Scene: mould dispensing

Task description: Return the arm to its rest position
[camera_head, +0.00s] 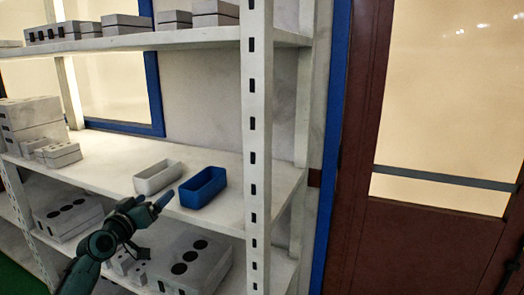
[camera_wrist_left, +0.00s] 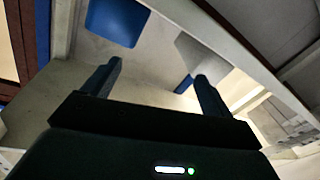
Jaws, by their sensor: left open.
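My left gripper (camera_head: 150,202) reaches in from the lower left in the head view, at the front edge of the middle shelf. In the left wrist view its two fingers (camera_wrist_left: 157,82) stand apart with nothing between them. A blue open bin (camera_head: 203,188) sits on the middle shelf just right of the gripper. It also seems to show as a blue shape at the top of the left wrist view (camera_wrist_left: 117,20). A white open bin (camera_head: 157,178) sits left of the blue bin, behind the gripper. My right gripper is not in view.
The white shelf rack (camera_head: 105,165) has an upright post (camera_head: 257,130) right of the bins. Grey boxes (camera_head: 58,154) stand on the middle shelf at left. More grey moulds (camera_head: 190,265) lie on the lower shelf beneath my arm. A brown door (camera_head: 430,245) is at the right.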

